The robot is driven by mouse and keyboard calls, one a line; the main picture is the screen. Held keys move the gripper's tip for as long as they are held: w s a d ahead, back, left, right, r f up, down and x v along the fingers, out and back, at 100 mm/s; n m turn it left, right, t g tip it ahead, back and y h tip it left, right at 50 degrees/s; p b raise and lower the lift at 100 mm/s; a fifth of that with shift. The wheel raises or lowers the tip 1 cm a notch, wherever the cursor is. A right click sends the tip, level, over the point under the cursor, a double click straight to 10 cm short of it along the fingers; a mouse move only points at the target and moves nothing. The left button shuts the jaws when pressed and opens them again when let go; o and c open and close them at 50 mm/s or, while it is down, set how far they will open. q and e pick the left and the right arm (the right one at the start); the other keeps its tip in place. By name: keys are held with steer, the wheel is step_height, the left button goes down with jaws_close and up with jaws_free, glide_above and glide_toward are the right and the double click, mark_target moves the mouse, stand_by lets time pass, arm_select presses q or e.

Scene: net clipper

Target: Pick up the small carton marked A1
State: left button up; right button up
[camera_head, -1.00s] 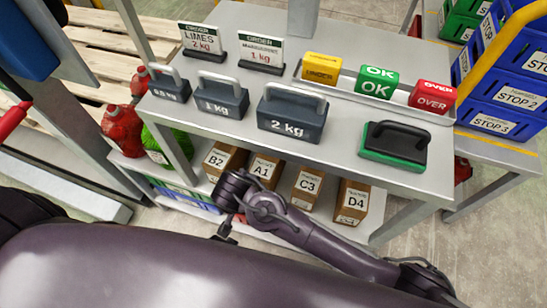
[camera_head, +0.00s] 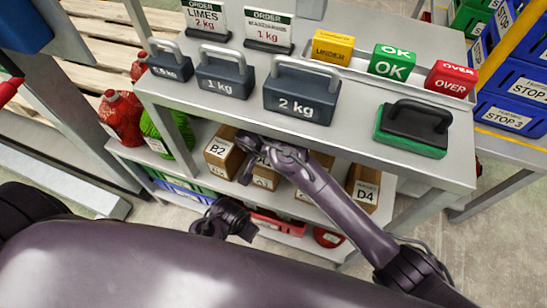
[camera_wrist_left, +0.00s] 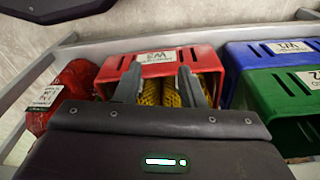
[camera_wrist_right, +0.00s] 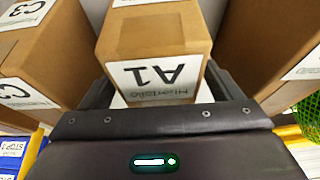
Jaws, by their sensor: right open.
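The small brown carton marked A1 (camera_wrist_right: 155,50) stands on the shelf under the tabletop. In the right wrist view its label, upside down there, faces my right gripper (camera_wrist_right: 163,92). That gripper is open, with one finger at each side of the carton's near end; I cannot tell whether they touch it. In the head view my right gripper (camera_head: 250,160) covers most of carton A1 (camera_head: 265,178). My left gripper (camera_wrist_left: 160,82) is open and empty, in front of a red crate (camera_wrist_left: 160,62) on the lower shelf. It also shows in the head view (camera_head: 238,228).
Carton B2 (camera_head: 222,152) stands close on the left of A1, and carton C3 (camera_wrist_right: 45,55) is close on its other side. Carton D4 (camera_head: 363,187) is farther right. The tabletop edge (camera_head: 300,148) overhangs the shelf. Weights stand on the table.

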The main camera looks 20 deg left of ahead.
arm_select(q)
step_height(320, 180, up, 7)
steer(key=b, duration=0.1)
steer(key=shift+s+d+r+b, duration=0.15)
steer(key=shift+d+r+b, duration=0.05)
steer(key=shift+d+b, duration=0.15)
arm_select(e)
steer(key=shift+w+d+f, duration=0.1)
steer(key=shift+w+f, duration=0.45)
steer(key=shift+w, duration=0.05)
arm_select(q)
steer(key=shift+r, duration=0.2)
arm_select(e)
steer(key=shift+f, duration=0.25)
steer(key=c, duration=1.9)
steer(key=shift+o, duration=0.2)
steer(key=shift+r, duration=0.1)
